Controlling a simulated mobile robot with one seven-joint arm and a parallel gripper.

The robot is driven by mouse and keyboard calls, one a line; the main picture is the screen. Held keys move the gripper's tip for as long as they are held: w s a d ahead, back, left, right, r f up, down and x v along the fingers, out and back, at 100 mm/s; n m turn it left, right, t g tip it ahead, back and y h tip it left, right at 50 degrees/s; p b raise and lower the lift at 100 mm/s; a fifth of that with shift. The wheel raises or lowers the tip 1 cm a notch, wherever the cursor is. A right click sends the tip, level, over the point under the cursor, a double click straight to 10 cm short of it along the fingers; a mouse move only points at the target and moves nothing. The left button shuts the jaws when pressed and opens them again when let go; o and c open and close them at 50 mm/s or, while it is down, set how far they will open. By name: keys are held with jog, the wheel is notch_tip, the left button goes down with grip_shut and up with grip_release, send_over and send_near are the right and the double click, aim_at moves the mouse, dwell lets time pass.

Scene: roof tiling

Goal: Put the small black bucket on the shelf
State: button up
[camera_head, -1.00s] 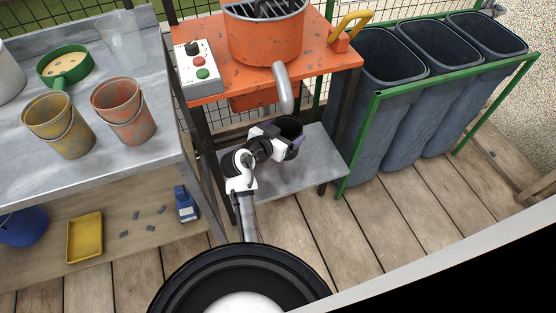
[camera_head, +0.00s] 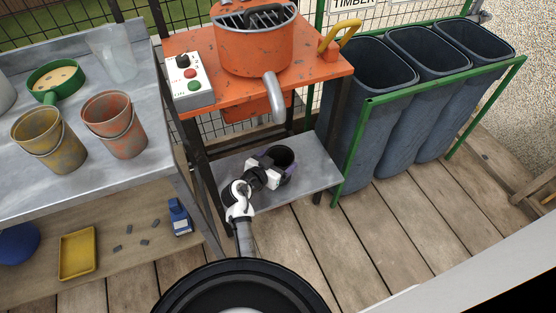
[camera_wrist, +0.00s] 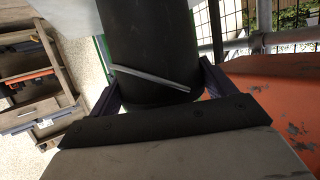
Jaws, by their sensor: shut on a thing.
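The small black bucket (camera_head: 284,160) is at my gripper (camera_head: 281,167), over the grey metal shelf (camera_head: 312,176) under the orange machine. In the wrist view the bucket (camera_wrist: 150,45) fills the upper middle, with its grey handle lying across its side. My gripper (camera_wrist: 157,88) is shut on the bucket, its purple fingers on either side of it. The bucket looks upright in the head view. Whether its base touches the shelf is hidden by my gripper.
The orange machine (camera_head: 252,45) with its grey spout (camera_head: 274,95) stands above the shelf. Dark legs frame the shelf. Grey bins (camera_head: 375,75) in a green frame stand at the right. A workbench (camera_head: 105,185) with a yellow bucket (camera_head: 48,140) and a red bucket (camera_head: 114,125) stands at the left.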

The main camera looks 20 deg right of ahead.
jog(key=o, duration=1.1)
jog(key=shift+f, duration=0.1)
jog(key=shift+o, duration=0.2)
jog(key=shift+r, duration=0.2)
jog(key=v, duration=1.2)
jog(key=shift+f, duration=0.1)
